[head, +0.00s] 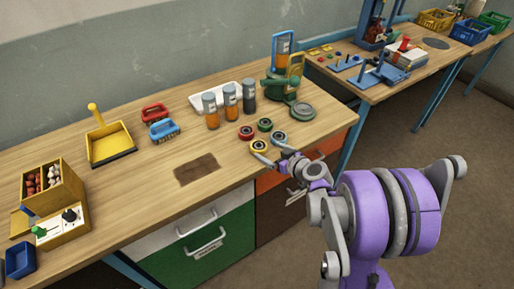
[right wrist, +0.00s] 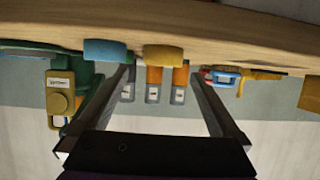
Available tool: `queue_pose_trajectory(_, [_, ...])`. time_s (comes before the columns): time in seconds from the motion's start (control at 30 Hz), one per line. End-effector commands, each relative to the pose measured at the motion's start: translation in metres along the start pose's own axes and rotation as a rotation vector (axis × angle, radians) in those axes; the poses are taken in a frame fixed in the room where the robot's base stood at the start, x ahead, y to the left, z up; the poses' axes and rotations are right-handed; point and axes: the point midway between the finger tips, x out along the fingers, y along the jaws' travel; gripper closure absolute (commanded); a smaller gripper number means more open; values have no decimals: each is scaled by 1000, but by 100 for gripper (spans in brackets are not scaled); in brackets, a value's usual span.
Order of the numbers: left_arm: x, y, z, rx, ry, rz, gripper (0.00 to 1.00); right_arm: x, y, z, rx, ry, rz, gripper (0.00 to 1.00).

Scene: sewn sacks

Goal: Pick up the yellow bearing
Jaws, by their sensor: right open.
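The yellow bearing (head: 259,146) lies near the front edge of the wooden workbench, at the front of a small cluster. A red bearing (head: 246,132), a green bearing (head: 264,124) and a blue bearing (head: 279,138) lie around it. My right gripper (head: 270,154) is open and empty at the bench edge, close to the yellow bearing. In the right wrist view, which is upside down, the yellow bearing (right wrist: 163,57) shows ahead, between the lines of the two fingers. The blue bearing (right wrist: 105,50) is beside it, near the left finger's tip. My left gripper is out of view.
Orange-and-grey bottles (head: 211,112) stand behind the bearings, by a white tray (head: 205,94). A green device (head: 284,85) stands behind right. A brown patch (head: 197,169) lies left on the bench. Drawers (head: 205,245) are below. The bench front is mostly clear.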

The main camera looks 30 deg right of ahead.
Motion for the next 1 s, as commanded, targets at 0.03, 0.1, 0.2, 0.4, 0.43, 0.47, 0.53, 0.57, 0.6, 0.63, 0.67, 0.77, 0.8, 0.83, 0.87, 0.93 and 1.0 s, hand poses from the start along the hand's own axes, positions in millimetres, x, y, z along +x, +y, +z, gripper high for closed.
queue_pose_trajectory(0.03, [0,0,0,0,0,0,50,3,0,0,0,0,0,0])
queue_pose_trajectory(0.1, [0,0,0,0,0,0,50,8,-1,0,1,0,0,0])
queue_pose_trajectory(0.2, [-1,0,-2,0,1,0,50,22,-3,1,0,1,-3,0])
queue_pose_trajectory(0.4, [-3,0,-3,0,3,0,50,49,-4,2,0,0,-1,0])
queue_pose_trajectory(0.43, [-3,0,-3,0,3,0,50,52,-4,2,0,1,0,0])
queue_pose_trajectory(0.47, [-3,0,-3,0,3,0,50,53,-4,2,0,1,0,0])
queue_pose_trajectory(0.53, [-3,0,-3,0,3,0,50,55,-4,2,1,1,1,0])
queue_pose_trajectory(0.57, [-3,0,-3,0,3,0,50,55,-4,2,1,1,1,0])
queue_pose_trajectory(0.6, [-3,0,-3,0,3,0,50,55,-4,2,1,0,1,0])
queue_pose_trajectory(0.63, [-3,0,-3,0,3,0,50,55,-4,2,1,0,1,0])
queue_pose_trajectory(0.67, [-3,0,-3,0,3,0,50,55,-4,2,1,0,1,0])
queue_pose_trajectory(0.77, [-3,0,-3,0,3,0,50,55,-4,2,1,0,1,9])
queue_pose_trajectory(0.8, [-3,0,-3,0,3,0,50,55,-4,2,1,0,1,16])
queue_pose_trajectory(0.83, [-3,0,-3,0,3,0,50,55,-4,2,1,0,1,22])
queue_pose_trajectory(0.87, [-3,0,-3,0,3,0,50,55,-4,2,1,0,1,27])
queue_pose_trajectory(0.93, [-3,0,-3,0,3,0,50,55,-3,2,1,0,1,40])
queue_pose_trajectory(1.0, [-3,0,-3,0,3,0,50,54,-3,2,1,0,1,52])
